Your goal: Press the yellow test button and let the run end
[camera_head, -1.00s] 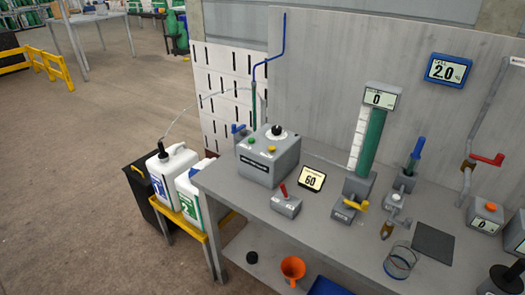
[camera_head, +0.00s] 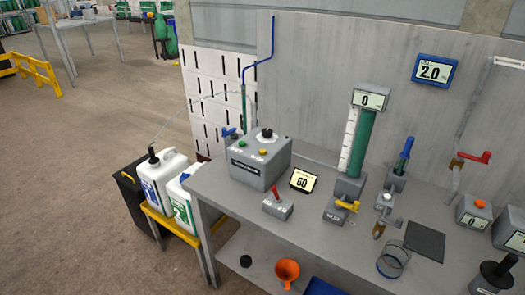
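A grey control box (camera_head: 257,172) stands on the left end of the grey workbench (camera_head: 222,195). On its top are a small yellow button (camera_head: 262,152), a small green button (camera_head: 242,143) and a black knob (camera_head: 267,133). Nothing touches the yellow button. A small display (camera_head: 303,181) beside the box reads 60. A display (camera_head: 369,99) on top of a green column (camera_head: 363,138) reads 0. A blue-framed wall display (camera_head: 435,71) reads 2.0. Neither of my grippers is in view.
A small grey box with a red lever (camera_head: 276,194) stands in front of the control box. Two white canisters (camera_head: 157,173) stand left of the bench. A clear beaker (camera_head: 392,262) and a dark pad (camera_head: 425,240) are at right. Open floor lies at left.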

